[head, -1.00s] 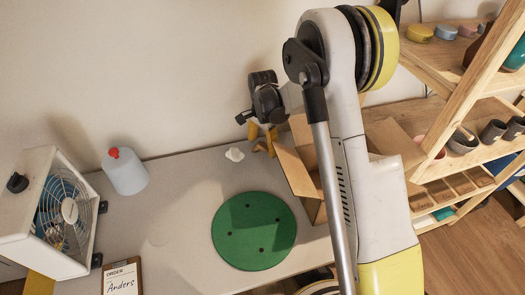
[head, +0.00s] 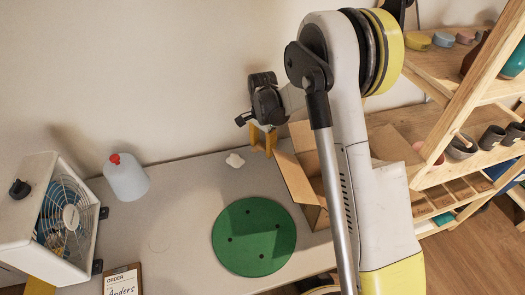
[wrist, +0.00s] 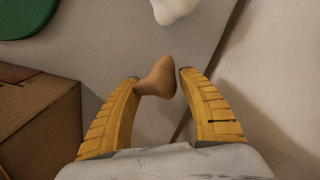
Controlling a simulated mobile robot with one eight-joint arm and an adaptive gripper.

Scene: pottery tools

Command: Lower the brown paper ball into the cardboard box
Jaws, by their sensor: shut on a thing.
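My gripper (wrist: 160,78) points down toward the table, with its two yellow fingers shut on a tan-brown lump, the brown paper ball (wrist: 158,80). In the head view my gripper (head: 263,138) is just left of and behind the open cardboard box (head: 293,180), and the ball cannot be made out there. The box is partly hidden behind my arm, and its inside shows only in part. In the wrist view the box (wrist: 42,125) stands at the lower left, apart from the fingers. The ball is beside the box, not over its opening.
A white lump (head: 235,160) lies on the table (head: 185,200) near my gripper. A green disc (head: 254,236) lies in front of it. A white bottle with a red cap (head: 126,178) and a fan (head: 62,220) stand left. Wooden shelves (head: 455,100) stand right.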

